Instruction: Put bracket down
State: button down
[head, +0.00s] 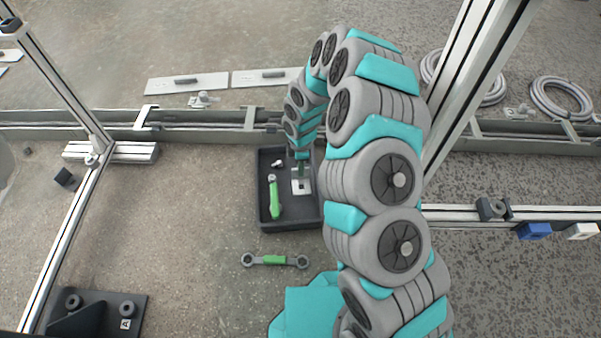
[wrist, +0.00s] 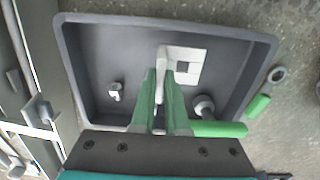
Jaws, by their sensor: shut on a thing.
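The bracket (head: 303,187) is a pale metal piece with a flat plate and a square opening. It shows at the right side of the dark grey tray (head: 262,212) in the head view. In the wrist view the bracket (wrist: 187,66) reaches out beyond my fingertips, over the tray floor. My gripper (head: 301,168) points down into the tray, and its green fingers (wrist: 161,88) are shut on the bracket's upright part. I cannot tell whether the plate touches the tray floor.
A green-handled tool (head: 274,198) and a small metal fitting (head: 279,163) lie in the tray, left of the bracket. A double-ended wrench (head: 275,260) lies on the floor in front. A metal rail (head: 200,133) runs behind the tray.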

jog(key=shift+f, duration=1.3)
jog(key=shift+f, duration=0.1)
jog(key=c, duration=0.9)
grip_release()
notch_tip(320, 180, up, 12)
jog(key=shift+r+p, duration=0.1)
jog(key=shift+p, duration=0.4)
